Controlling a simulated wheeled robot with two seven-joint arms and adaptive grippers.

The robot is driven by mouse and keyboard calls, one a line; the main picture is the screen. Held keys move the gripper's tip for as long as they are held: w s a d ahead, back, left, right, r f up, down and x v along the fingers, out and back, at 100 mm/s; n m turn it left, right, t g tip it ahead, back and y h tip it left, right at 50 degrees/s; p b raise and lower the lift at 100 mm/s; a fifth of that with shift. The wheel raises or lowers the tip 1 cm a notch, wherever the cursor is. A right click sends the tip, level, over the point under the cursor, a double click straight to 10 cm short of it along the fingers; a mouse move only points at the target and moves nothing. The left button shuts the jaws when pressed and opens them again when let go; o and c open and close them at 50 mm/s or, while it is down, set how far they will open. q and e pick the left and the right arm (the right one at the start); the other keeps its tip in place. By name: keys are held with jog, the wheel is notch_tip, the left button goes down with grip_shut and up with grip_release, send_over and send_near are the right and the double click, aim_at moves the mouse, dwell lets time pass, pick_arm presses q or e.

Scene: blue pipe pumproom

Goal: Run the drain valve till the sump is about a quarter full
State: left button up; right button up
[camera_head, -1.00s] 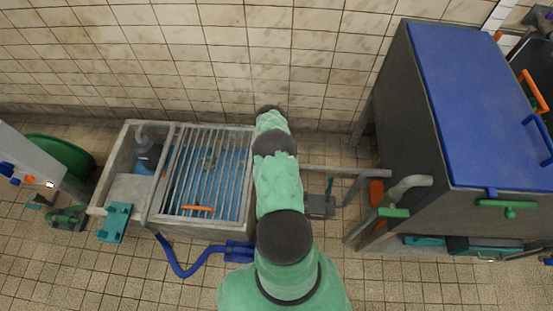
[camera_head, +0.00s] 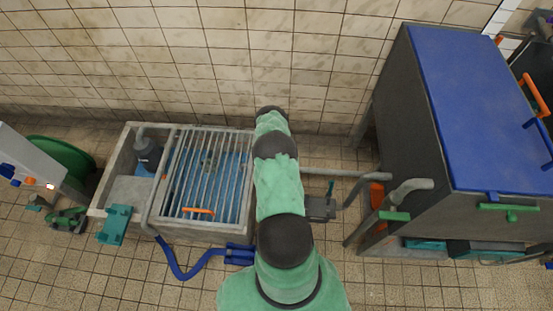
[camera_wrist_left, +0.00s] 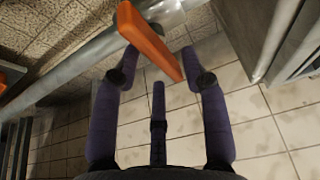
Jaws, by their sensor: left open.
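The sump (camera_head: 128,190) is a grey stone basin at left in the head view. A barred grate covers its right part, and blue shows between the bars; the level is hard to judge. In the left wrist view an orange lever (camera_wrist_left: 150,42) is mounted beside a grey pipe (camera_wrist_left: 75,68). My left gripper (camera_wrist_left: 157,64) is open, its dark purple fingers on either side of the lever's near end; contact is unclear. In the head view my green left arm hides this gripper and lever. My right gripper is not in view.
A grey tank with a blue lid (camera_head: 475,105) stands at right, with a green-handled outlet (camera_head: 394,215). A grey pipe (camera_head: 340,173) runs between sump and tank. An orange handle (camera_head: 198,210) sits on the grate.

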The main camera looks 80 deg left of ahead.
pick_arm(q)
jog(key=v, duration=1.1)
dwell(0.3)
jog(key=shift+d, duration=0.1)
